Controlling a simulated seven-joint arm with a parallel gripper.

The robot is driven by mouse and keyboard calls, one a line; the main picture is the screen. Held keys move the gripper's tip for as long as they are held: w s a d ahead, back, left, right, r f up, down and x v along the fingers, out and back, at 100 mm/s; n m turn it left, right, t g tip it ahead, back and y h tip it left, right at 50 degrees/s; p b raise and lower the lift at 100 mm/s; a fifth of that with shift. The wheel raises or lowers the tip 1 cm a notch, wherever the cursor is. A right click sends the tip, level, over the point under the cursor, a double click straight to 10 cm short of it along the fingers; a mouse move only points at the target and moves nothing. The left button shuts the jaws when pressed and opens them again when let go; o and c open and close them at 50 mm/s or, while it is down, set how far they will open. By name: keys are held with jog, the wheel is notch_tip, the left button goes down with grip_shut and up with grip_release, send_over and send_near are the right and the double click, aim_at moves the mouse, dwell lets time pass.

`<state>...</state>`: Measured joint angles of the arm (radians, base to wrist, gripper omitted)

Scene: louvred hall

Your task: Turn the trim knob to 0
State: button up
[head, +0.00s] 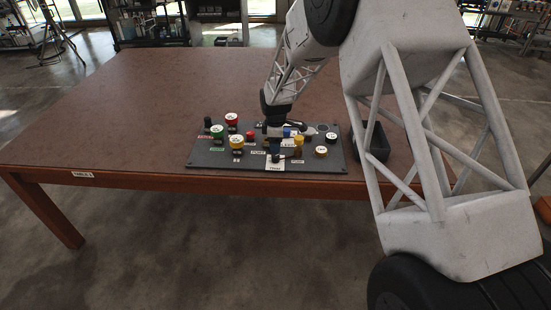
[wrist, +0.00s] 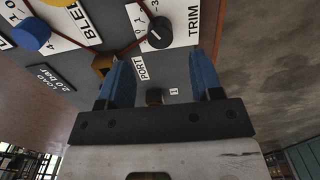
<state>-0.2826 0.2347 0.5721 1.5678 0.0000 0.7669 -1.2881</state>
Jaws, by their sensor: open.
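In the wrist view the trim knob (wrist: 160,33) is a small black round knob on a white scale plate lettered TRIM. A few scale digits show around it, but its exact setting is too small to read. My gripper (wrist: 163,76) has two blue fingers spread apart with nothing between them. The knob lies beyond the fingertips, apart from them. In the head view my gripper (head: 287,131) is low over the control panel (head: 205,159). I cannot tell for sure which control there is the trim knob.
The panel lies on a brown table (head: 110,110) and carries several red, green, yellow, blue and dark controls. In the wrist view a blue knob (wrist: 31,35) stands on a plate at upper left, and a PORT label (wrist: 140,67) is near the fingers. The table's left side is clear.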

aim_at(276, 156)
jog(key=shift+f, duration=2.75)
jog(key=shift+f, duration=0.4)
grip_shut()
